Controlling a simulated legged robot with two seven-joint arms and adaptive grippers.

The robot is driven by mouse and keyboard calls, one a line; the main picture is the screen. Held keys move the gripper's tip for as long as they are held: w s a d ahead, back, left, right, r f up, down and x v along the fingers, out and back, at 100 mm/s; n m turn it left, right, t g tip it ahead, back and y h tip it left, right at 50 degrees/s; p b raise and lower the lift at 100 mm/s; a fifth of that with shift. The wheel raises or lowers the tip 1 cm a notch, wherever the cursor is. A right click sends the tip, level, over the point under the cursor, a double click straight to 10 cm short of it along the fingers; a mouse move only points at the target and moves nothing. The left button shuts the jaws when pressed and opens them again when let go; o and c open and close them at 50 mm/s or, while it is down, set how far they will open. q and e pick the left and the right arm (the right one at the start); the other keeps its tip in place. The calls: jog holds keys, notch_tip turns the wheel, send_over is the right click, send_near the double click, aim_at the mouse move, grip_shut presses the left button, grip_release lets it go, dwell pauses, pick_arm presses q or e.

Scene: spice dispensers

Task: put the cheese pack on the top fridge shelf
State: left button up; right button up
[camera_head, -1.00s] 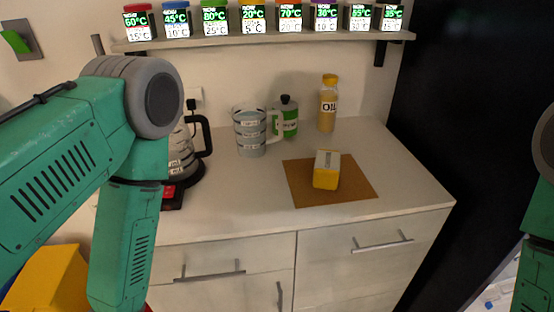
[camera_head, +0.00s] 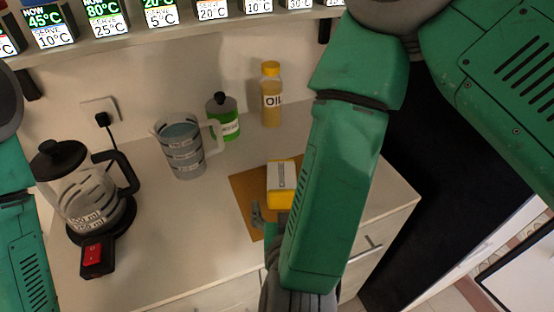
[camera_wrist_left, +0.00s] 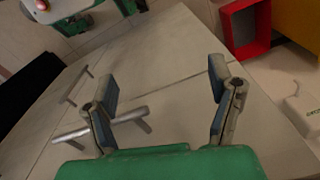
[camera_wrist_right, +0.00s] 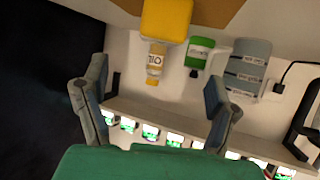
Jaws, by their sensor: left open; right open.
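The cheese pack (camera_head: 281,185), yellow with a white label, lies on a brown board (camera_head: 244,192) on the counter. My right gripper (camera_head: 260,222) is at the near side of the pack, partly hidden by my own right arm. In the right wrist view its fingers (camera_wrist_right: 155,78) are spread and empty, and the pack (camera_wrist_right: 167,20) shows beyond them, apart from the fingers. My left gripper (camera_wrist_left: 163,82) is open and empty in the left wrist view, over pale drawer fronts with bar handles. No fridge shelf can be made out.
A kettle (camera_head: 80,190) with a red-switched base, a measuring jug (camera_head: 180,148), a green-labelled bottle (camera_head: 224,118) and an oil bottle (camera_head: 271,95) stand around the board. A shelf (camera_head: 130,42) with several displays runs above. A tall black surface (camera_head: 430,190) stands right of the counter.

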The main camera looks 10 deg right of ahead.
aim_at(282, 183)
jog(key=x, duration=0.8)
jog(key=shift+w+d+r, duration=0.25)
jog(key=shift+w+r, duration=0.05)
jog(key=shift+r, duration=0.05)
jog(key=x, duration=0.5)
jog(key=shift+a+f, duration=0.3)
jog(key=shift+f, duration=0.05)
jog(key=shift+s, duration=0.2)
jog(key=c, duration=1.5)
